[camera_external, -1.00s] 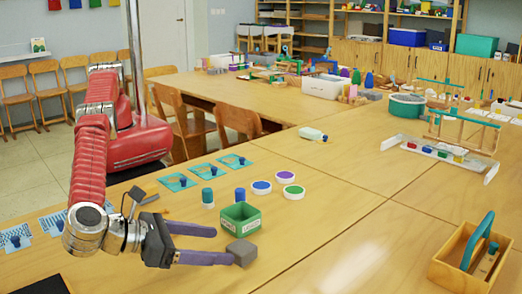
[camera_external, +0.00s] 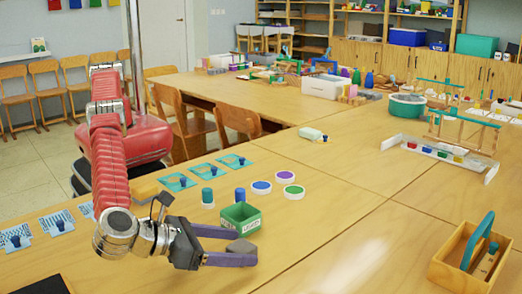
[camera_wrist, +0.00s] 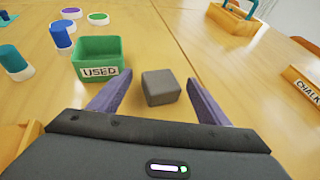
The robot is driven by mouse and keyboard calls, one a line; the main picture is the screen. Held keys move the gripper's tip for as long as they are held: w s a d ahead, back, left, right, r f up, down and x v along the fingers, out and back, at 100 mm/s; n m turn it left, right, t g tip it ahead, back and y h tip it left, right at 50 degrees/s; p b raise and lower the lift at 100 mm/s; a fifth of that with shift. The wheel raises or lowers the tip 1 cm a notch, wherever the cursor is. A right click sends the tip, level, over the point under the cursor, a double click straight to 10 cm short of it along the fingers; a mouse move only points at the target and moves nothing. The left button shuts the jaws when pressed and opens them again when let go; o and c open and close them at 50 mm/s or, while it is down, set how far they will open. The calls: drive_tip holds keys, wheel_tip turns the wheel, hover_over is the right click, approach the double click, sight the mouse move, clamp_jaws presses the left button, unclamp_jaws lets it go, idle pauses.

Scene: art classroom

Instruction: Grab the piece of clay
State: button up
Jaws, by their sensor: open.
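The piece of clay is a small grey block (camera_external: 241,246) on the table, just right of the green box. In the external view the near finger hides part of the block. The wrist view shows my gripper (camera_wrist: 158,100) empty.
A green box labelled USED (camera_wrist: 97,60) stands close by the left finger. Blue and teal pegs (camera_external: 207,197) and round white-rimmed discs (camera_external: 293,190) stand behind it. A wooden tray with a teal handle (camera_external: 467,262) is at right. The table between is clear.

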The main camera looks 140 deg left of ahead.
sight(233, 248)
drive_tip(key=shift+c, duration=0.4)
drive_tip(key=c, duration=1.1)
drive_tip(key=shift+o, duration=0.2)
drive_tip(key=shift+r, duration=0.15)
wheel_tip(233, 248, up, 10)
